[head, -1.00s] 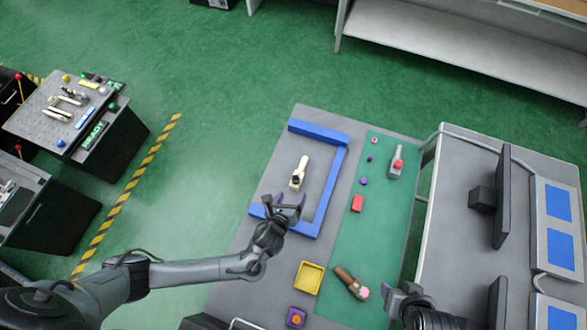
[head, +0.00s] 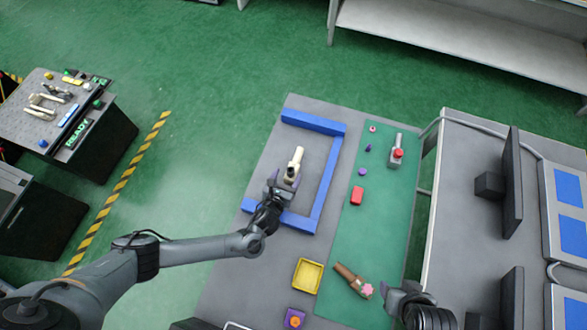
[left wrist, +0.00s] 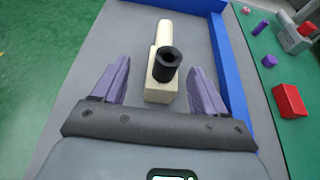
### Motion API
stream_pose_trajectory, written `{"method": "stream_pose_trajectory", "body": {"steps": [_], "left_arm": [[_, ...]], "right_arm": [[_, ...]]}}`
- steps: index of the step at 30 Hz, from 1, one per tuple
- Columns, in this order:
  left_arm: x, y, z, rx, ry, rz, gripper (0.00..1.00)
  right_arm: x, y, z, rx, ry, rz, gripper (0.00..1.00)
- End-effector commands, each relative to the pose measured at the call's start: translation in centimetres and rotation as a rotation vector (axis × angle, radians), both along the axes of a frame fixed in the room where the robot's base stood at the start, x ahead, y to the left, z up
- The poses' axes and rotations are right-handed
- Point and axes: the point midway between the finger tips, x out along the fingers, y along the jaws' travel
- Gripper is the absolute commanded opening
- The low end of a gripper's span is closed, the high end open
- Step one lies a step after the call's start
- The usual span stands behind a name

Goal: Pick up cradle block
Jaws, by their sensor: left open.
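The cradle block is most likely the cream block (head: 296,158) with a dark round socket, lying on the grey table inside the blue frame. In the left wrist view the cream block (left wrist: 161,92) lies between and ahead of my purple fingers, with a black hollow cylinder on its top and a rounded bar pointing away. My left gripper (head: 283,180) is open and empty at the near end of the block; its fingers (left wrist: 158,85) stand on either side, apart from it as far as I can tell. My right gripper (head: 398,292) is at the lower right, its jaws unclear.
The blue frame (head: 326,180) borders the block. On the green mat (head: 345,230) lie a red block (head: 357,196), a brown piece with a pink end (head: 352,280), and a grey piece with a red knob (head: 396,151).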

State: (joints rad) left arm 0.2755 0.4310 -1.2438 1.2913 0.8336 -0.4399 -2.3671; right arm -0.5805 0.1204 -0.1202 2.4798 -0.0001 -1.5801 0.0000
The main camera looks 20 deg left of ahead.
Motion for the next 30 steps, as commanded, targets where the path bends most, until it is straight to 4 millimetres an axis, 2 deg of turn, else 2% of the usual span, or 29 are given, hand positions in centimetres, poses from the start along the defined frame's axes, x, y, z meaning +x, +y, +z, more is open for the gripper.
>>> {"method": "stream_pose_trajectory", "body": {"steps": [5, 10, 15, 24, 26, 30], "left_arm": [[1.0, -0.2, -0.8, -0.001, -0.001, 0.000, 0.72], [2.9, -0.5, -2.2, -0.001, -0.002, 0.000, 0.72], [4.3, -0.4, -2.7, -0.001, -0.001, 0.001, 0.72], [4.6, -0.4, -2.7, -0.001, 0.000, 0.000, 0.72], [4.6, -0.4, -2.7, -0.001, 0.000, 0.000, 0.65], [4.6, -0.4, -2.7, -0.001, 0.000, 0.000, 0.43]], "right_arm": [[0.0, 0.0, -0.8, 0.000, -0.001, -0.001, 0.57], [0.0, 0.0, -2.0, 0.001, -0.001, -0.001, 0.57], [0.0, 0.0, -2.5, 0.002, -0.001, -0.002, 0.57], [0.0, 0.0, -2.5, 0.001, -0.001, -0.001, 0.57], [0.0, 0.0, -2.5, 0.001, -0.001, -0.001, 0.57], [0.0, 0.0, -2.5, 0.001, -0.001, -0.001, 0.57]]}}
